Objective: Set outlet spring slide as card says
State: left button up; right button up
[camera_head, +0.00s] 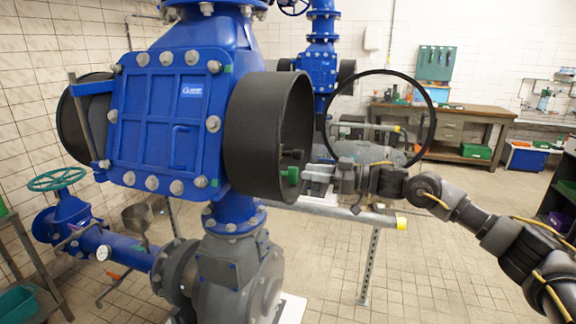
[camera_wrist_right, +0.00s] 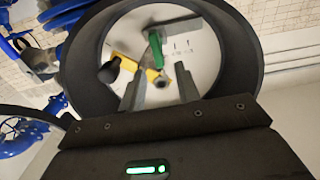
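A black open cylinder (camera_head: 262,135) sits on the right side of the blue valve body (camera_head: 165,115). A green piece (camera_head: 290,175) and a dark knob (camera_head: 292,154) show at its mouth. In the right wrist view, the black rim (camera_wrist_right: 240,50) surrounds a pale face (camera_wrist_right: 203,50) with small dark marks. In front of the face are a green lever (camera_wrist_right: 156,48), yellow parts (camera_wrist_right: 151,75) and a black knob (camera_wrist_right: 108,70). My right gripper (camera_head: 308,173) is at the cylinder mouth. Its fingers (camera_wrist_right: 160,90) are apart, with no clear grip on anything. No readable card shows. My left gripper is out of view.
A thin black ring (camera_head: 433,120) stands up behind my right arm. A grey rail (camera_head: 345,213) with a yellow end (camera_head: 401,223) runs below the gripper. A workbench (camera_head: 450,115) stands at the back.

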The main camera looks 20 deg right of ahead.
aim_at(292, 167)
jog(key=p+x, duration=0.2)
jog(key=x, duration=0.4)
jog(key=shift+w+r, duration=0.1)
jog(key=shift+r, duration=0.05)
jog(key=shift+w+a, duration=0.35)
jog(key=shift+a, duration=0.3)
jog(key=shift+c, duration=0.3)
grip_shut()
